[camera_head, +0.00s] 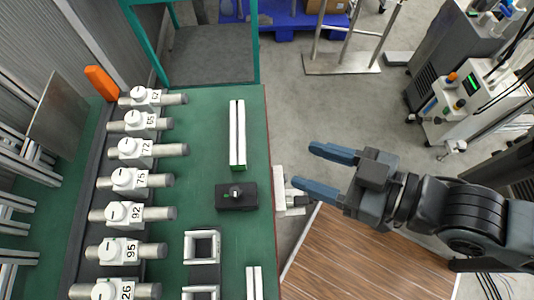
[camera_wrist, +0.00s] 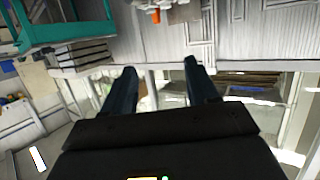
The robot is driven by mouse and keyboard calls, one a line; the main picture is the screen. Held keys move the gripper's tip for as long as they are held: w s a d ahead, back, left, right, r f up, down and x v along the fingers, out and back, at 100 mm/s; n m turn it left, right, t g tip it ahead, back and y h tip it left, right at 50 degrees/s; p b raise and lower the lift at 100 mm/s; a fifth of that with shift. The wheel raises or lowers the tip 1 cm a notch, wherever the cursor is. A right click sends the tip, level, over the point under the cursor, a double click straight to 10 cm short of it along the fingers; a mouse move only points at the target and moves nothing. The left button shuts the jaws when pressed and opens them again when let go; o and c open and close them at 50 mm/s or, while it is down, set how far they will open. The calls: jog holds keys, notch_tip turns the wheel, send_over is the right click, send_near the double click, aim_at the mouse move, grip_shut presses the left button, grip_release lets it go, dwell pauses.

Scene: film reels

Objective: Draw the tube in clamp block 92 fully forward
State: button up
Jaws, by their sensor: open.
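Clamp block 92 (camera_head: 117,214) is a white block with a round knob, in the row of blocks on the left of the green bench in the head view. Its grey tube (camera_head: 160,213) runs sideways through it, with an end showing on both sides. My gripper (camera_head: 304,167) is open and empty, off the bench's right edge and well to the right of block 92. In the wrist view my two dark fingers (camera_wrist: 158,85) are spread with nothing between them. I cannot make out block 92 in that view.
Similar blocks 75 (camera_head: 130,179) and 95 (camera_head: 119,250) flank block 92. A black box (camera_head: 237,196), a white bar (camera_head: 237,135) and an open white frame (camera_head: 202,233) stand on the green bench (camera_head: 205,120) between the blocks and my gripper.

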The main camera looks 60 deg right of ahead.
jog(key=n+g+y+b, duration=0.3)
jog(key=n+y+b, duration=0.2)
jog(key=n+y, duration=0.15)
send_near(173, 212)
jog(key=x, duration=0.3)
jog(key=shift+w+a+f+y, duration=0.2)
jog(key=shift+w+a+y, duration=0.05)
jog(key=shift+w, duration=0.25)
jog(key=shift+p+x, duration=0.6)
jog(key=shift+x, duration=3)
jog(key=shift+f, duration=0.15)
grip_shut()
